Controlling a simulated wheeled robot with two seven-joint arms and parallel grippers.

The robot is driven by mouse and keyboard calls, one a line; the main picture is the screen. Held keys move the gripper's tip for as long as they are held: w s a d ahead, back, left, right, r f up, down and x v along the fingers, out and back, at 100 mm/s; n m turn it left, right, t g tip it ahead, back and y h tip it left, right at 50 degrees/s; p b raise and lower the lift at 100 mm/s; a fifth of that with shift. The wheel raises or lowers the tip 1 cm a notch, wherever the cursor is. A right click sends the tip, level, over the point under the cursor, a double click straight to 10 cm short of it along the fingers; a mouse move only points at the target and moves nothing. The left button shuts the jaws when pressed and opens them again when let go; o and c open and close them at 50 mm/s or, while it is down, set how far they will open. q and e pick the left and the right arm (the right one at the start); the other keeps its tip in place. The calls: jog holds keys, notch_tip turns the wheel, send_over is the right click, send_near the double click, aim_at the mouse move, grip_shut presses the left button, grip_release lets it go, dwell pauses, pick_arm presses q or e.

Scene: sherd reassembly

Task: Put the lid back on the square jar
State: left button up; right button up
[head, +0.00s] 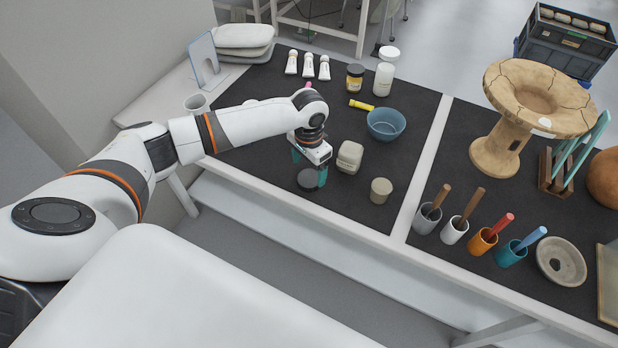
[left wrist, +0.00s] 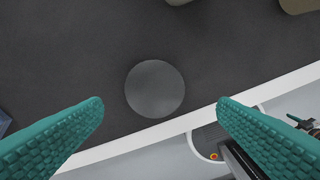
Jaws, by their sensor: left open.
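My left gripper (head: 309,169) is open and points down over the front part of the dark mat. A flat, round, dark grey disc (head: 307,180), perhaps the lid, lies on the mat beneath it. In the left wrist view the disc (left wrist: 155,89) shows between the two teal fingers (left wrist: 160,101), and neither finger touches it. A beige, squarish jar (head: 350,157) is just right of the gripper. Whether its top is open I cannot tell. A small beige round pot (head: 381,190) stands farther right. My right gripper is not in view.
A blue bowl (head: 386,124) and a yellow tube (head: 361,105) lie behind the jar. Bottles (head: 384,79) and white tubes (head: 308,66) stand at the back. The table's pale front edge (head: 290,203) is close to the disc. Tool cups (head: 481,239) stand right of the divider.

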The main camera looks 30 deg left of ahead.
aim_at(310, 177)
pick_arm(q)
jog(key=shift+w+a+f, duration=0.1)
jog(key=shift+w+f, duration=0.1)
jog(key=shift+f, duration=0.65)
jog(key=shift+w+d+f, duration=0.1)
jog(key=shift+w+f, duration=0.1)
jog(key=shift+f, duration=0.7)
jog(key=shift+w+a+f, duration=0.1)
jog(key=shift+w+f, duration=0.1)
jog(key=shift+f, duration=0.65)
jog(key=c, duration=1)
